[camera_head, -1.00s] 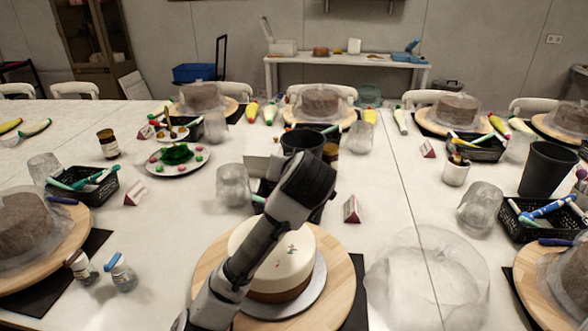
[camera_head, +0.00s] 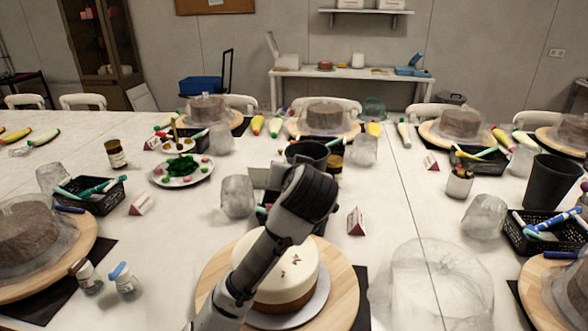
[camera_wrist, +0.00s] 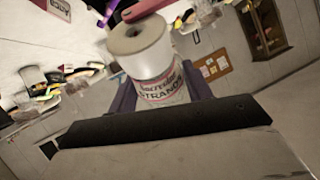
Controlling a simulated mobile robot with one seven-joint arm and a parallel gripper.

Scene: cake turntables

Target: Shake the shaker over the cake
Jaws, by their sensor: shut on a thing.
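The cake (camera_head: 262,258), white on top with a brown lower side, stands on a grey board on a round wooden turntable (camera_head: 343,290) at the bottom middle of the head view. A few small specks lie on its top. My arm crosses in front of it and hides part of it. My gripper (camera_wrist: 160,97) is shut on the shaker (camera_wrist: 158,82), a white-capped container with a "strands" label, seen in the wrist view between the fingers. In the head view my gripper (camera_head: 264,177) is beyond and above the cake, mostly behind my wrist; the shaker cannot be made out there.
Two small jars (camera_head: 124,281) stand left of the turntable. A black basket (camera_head: 90,193), a plate of decorations (camera_head: 182,171) and a red-white card (camera_head: 356,221) stand farther back. A clear crumpled cover (camera_head: 430,285) lies right of the turntable. Other wrapped cakes line the table.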

